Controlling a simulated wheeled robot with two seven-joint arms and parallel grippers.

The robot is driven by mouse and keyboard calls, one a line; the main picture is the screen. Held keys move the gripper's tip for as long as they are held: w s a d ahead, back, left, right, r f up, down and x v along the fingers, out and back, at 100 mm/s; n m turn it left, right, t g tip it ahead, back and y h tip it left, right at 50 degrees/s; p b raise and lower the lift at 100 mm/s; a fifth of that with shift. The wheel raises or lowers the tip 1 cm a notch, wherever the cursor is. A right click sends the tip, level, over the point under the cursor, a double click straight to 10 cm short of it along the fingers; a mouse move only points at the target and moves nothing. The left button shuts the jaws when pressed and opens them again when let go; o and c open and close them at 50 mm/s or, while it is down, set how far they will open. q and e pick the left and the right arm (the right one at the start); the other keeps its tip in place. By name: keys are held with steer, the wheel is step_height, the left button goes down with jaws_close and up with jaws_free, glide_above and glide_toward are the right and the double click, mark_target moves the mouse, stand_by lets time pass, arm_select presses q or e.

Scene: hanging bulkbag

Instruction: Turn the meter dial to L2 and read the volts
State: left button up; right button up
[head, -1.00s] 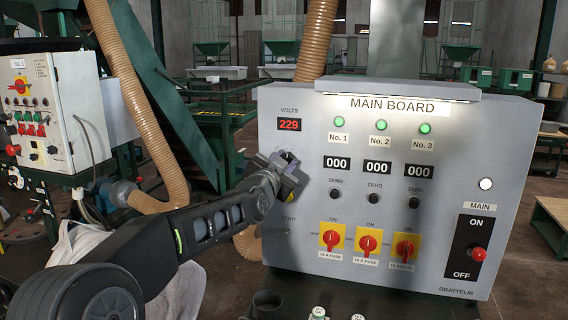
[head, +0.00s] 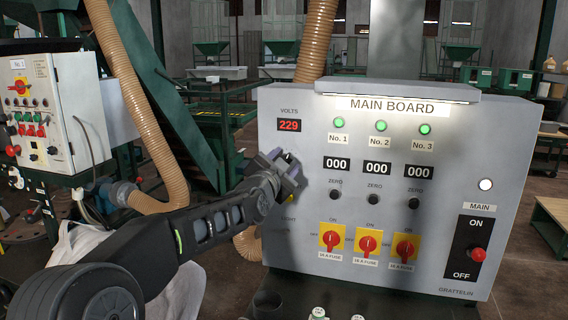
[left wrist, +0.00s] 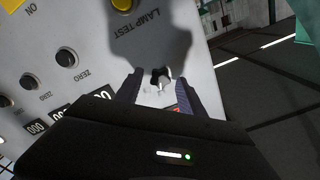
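The grey main board (head: 300,235) stands ahead of me. Its red volts display (head: 289,125) at the upper left reads 229. My left gripper (head: 289,165) is just below that display, close to the panel face, and hides the meter dial in the head view. In the left wrist view a small dark and silver knob, apparently the dial (left wrist: 161,77), sits between the fingertips of my left gripper (left wrist: 160,83). The fingers are apart, with a gap on each side of the knob. I cannot read any position marks around it. My right gripper is not in view.
Three red rotary switches (head: 368,243) on yellow plates, zero knobs (head: 373,198) and a main switch (head: 478,254) share the panel. A yellow lamp test button (left wrist: 122,4) is near the dial. A ribbed hose (head: 140,95) and a smaller control box (head: 45,110) stand left.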

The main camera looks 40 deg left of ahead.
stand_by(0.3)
arm_select(q)
steer(key=shift+s+d, duration=0.1)
steer(key=shift+s, duration=0.2)
steer(key=b+v, duration=0.3)
steer(key=v, duration=0.4)
steer(key=shift+b, duration=0.35)
